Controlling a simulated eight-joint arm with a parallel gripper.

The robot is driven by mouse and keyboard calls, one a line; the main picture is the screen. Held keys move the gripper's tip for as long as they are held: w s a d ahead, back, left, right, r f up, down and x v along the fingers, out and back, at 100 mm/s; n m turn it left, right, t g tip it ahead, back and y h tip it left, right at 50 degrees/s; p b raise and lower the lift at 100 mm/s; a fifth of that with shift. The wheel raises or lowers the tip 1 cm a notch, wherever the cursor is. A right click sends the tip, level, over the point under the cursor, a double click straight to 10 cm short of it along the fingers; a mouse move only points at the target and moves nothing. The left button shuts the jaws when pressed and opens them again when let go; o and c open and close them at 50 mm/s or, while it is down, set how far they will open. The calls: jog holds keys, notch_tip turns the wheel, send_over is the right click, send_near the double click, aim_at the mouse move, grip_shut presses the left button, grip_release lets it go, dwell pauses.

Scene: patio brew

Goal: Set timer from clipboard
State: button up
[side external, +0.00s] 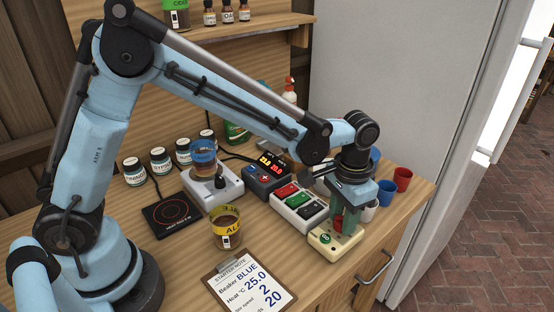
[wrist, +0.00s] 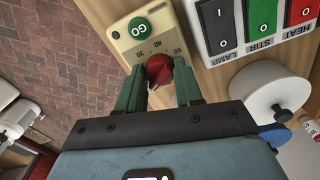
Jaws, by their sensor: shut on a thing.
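The timer (wrist: 138,38) is a cream box with a green GO button and a red dial (wrist: 158,68). Numbers 30, 40 and 50 show around the dial. My gripper (wrist: 160,85) is shut on the red dial, one green finger on each side. In the side external view the timer (side external: 325,240) stands at the front right of the bench, with my gripper (side external: 345,222) over it from above. The clipboard (side external: 250,284) lies at the front of the bench. Its sheet reads Beaker BLUE, Heat °C 25.0, a speed of 2, and 20 seconds.
A switch box (side external: 299,203) with red, green and dark rockers sits close beside the timer. Behind it is a display unit (side external: 267,176) showing 23.0 and 20.0. Blue (side external: 386,192) and red (side external: 402,179) cups stand to the right. A yellow-labelled jar (side external: 226,229) stands behind the clipboard.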

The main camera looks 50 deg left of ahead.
jog(key=m, duration=0.4)
jog(key=shift+m, duration=1.9)
jog(key=o, duration=1)
jog(key=shift+o, duration=0.2)
notch_tip(320, 180, up, 12)
